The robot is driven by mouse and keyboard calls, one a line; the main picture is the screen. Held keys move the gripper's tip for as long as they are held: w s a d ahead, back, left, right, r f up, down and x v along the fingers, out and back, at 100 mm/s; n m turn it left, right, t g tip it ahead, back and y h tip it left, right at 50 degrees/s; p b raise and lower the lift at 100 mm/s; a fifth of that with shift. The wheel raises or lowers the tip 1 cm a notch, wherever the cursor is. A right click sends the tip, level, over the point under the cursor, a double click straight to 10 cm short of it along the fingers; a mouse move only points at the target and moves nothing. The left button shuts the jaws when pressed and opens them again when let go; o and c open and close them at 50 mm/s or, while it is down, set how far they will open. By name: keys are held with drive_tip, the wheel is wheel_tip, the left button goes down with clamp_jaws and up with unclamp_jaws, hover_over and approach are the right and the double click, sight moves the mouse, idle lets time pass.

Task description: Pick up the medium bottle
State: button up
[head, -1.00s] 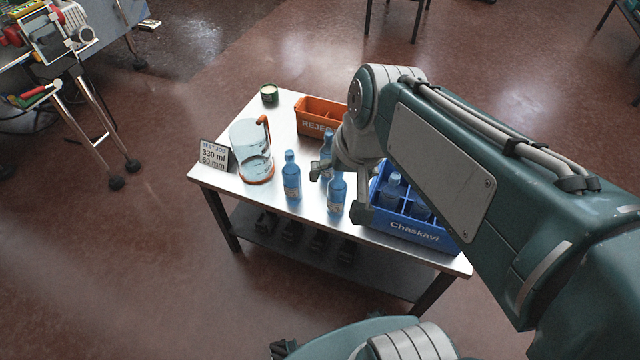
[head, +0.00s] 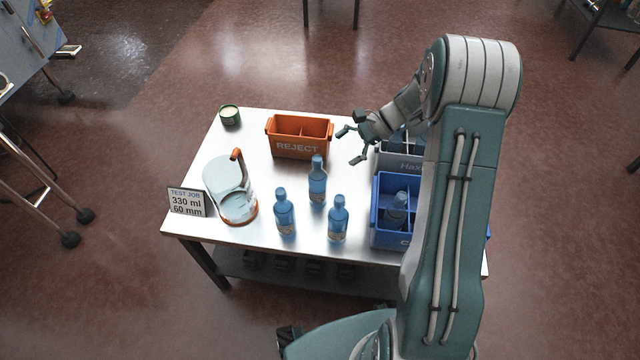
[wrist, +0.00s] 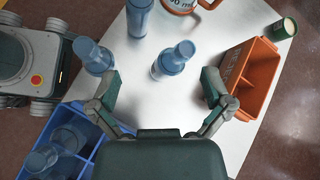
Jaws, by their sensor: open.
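Three similar blue bottles stand upright on the steel table: front left (head: 284,214), back middle (head: 317,184) and front right (head: 338,220). I cannot tell for sure which is the medium one. My gripper (head: 351,146) is open and empty, behind and to the right of the back middle bottle, between the orange box and the crates. In the wrist view, the back middle bottle (wrist: 170,65) appears between and beyond my open fingers (wrist: 161,80), apart from them. The front right bottle (wrist: 95,58) is outside the left finger; the front left bottle (wrist: 138,20) is farther up.
An orange REJECT box (head: 298,148) stands at the back. A grey crate (head: 401,163) and a blue crate (head: 388,240) holding bottles stand right, partly behind my arm. A clear jug (head: 228,185), a sign reading 330 ml, 60 mm (head: 186,202) and a green tin (head: 229,115) stand left.

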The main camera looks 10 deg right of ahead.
sight(317, 180)
drive_tip(key=w+d+f+m+t+y, duration=0.25)
drive_tip(key=f+m, duration=0.25)
drive_tip(key=f, duration=0.8)
drive_tip(key=shift+y, duration=0.35)
drive_tip(key=shift+w+f+x, duration=0.1)
drive_tip(key=shift+x, duration=2.4)
drive_tip(key=shift+w+f+x, duration=0.1)
drive_tip(key=shift+x, duration=2.45)
drive_tip(key=shift+d, duration=0.15)
drive_tip(key=c, duration=1.1)
